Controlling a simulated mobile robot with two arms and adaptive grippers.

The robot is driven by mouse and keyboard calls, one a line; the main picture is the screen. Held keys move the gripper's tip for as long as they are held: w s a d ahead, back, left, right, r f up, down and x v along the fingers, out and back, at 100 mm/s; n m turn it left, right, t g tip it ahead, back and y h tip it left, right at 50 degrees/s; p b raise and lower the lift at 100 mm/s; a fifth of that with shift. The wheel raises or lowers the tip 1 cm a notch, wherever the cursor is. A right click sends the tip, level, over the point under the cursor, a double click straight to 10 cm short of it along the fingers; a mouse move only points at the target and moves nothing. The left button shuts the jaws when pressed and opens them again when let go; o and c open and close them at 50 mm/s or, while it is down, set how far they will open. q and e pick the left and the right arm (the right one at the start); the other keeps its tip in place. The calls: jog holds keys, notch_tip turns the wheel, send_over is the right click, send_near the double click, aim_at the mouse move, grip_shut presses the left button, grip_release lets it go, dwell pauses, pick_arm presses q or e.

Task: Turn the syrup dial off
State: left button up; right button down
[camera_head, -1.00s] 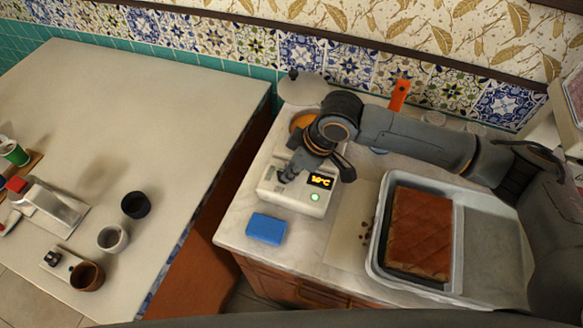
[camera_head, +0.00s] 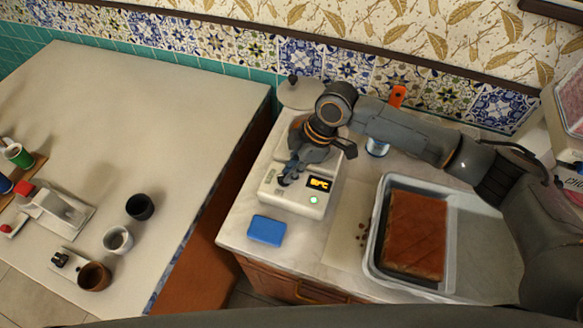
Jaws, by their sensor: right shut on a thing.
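A white syrup warmer (camera_head: 299,203) stands on the counter with a lit orange temperature display (camera_head: 319,183) and a glowing green light (camera_head: 314,200) on its front. My right gripper (camera_head: 286,178) reaches down at the front of the warmer, left of the display. It is shut on the dial there, which the fingers mostly hide. The dial's setting cannot be read. My left gripper is not in view.
A blue sponge (camera_head: 265,230) lies in front of the warmer. A tray with a brown slab of pastry (camera_head: 416,236) sits to the right. A round lid (camera_head: 300,94) is behind. The left table (camera_head: 130,110) carries several cups.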

jog(key=n, duration=0.1)
jog(key=n+g, duration=0.1)
jog(key=n, duration=0.1)
jog(key=shift+w+a+b, duration=0.15)
jog(key=shift+w+b, duration=0.1)
jog(key=shift+b, duration=0.05)
jog(key=n, duration=0.1)
jog(key=n+g+b, duration=0.1)
jog(key=shift+w+a+n+h, duration=0.1)
jog(key=shift+w+n+h, duration=0.1)
jog(key=shift+n+h, duration=0.15)
jog(key=n+b, duration=0.1)
jog(key=n+g+h, duration=0.1)
jog(key=n, duration=0.1)
jog(key=shift+w+a+f+b, duration=0.1)
jog(key=shift+w+a+b, duration=0.1)
jog(key=shift+b, duration=0.2)
jog(key=shift+w+a+n+g+h+b, duration=0.1)
jog(key=shift+n+g+h+b, duration=0.4)
jog(key=shift+n, duration=1.25)
